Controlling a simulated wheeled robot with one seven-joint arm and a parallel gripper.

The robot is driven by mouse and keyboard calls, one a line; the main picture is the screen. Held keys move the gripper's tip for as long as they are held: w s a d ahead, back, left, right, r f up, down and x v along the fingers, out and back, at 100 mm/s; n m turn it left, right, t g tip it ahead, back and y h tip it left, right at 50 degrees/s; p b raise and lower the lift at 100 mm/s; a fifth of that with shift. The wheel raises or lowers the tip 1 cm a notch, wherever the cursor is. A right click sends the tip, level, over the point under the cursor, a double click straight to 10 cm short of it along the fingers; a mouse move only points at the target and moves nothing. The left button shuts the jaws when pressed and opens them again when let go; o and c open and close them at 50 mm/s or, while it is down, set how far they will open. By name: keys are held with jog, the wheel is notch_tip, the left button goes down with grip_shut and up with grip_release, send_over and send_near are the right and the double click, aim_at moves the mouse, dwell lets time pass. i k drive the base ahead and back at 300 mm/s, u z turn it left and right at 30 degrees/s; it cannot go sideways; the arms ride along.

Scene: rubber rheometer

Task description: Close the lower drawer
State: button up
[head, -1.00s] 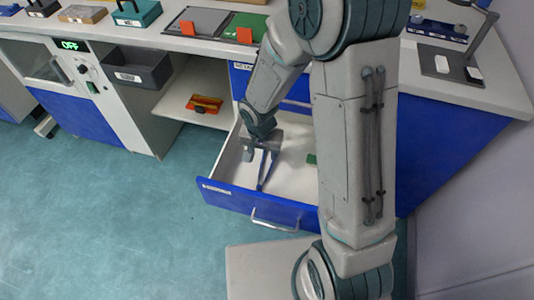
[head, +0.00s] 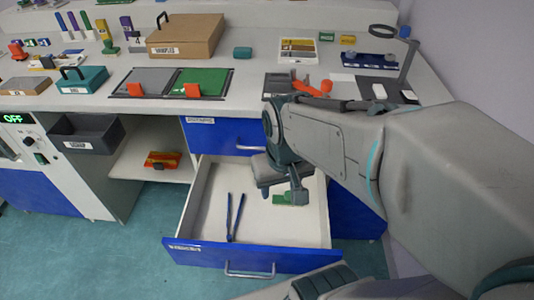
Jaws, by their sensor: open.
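The lower drawer (head: 203,256) is pulled well out, its blue front with a metal handle (head: 250,271) facing the near side. Inside, a blue two-legged tool (head: 233,218) lies at the left of the white floor. A small green item (head: 281,198) lies towards the back right, partly hidden by my gripper. My gripper (head: 298,197) hangs over the right part of the drawer, open, with nothing visible in it. I cannot tell how high it is above the drawer floor.
The upper blue drawer (head: 213,137) is shut above it. A shelf (head: 140,172) with an orange item is at left. The counter holds a grey and green board (head: 202,80), a brown box (head: 185,38) and a stand (head: 400,60). The floor at left front is clear.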

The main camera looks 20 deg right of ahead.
aim_at(268, 238)
jog(key=z, duration=0.3)
jog(key=k, duration=0.95)
jog(key=u, duration=0.15)
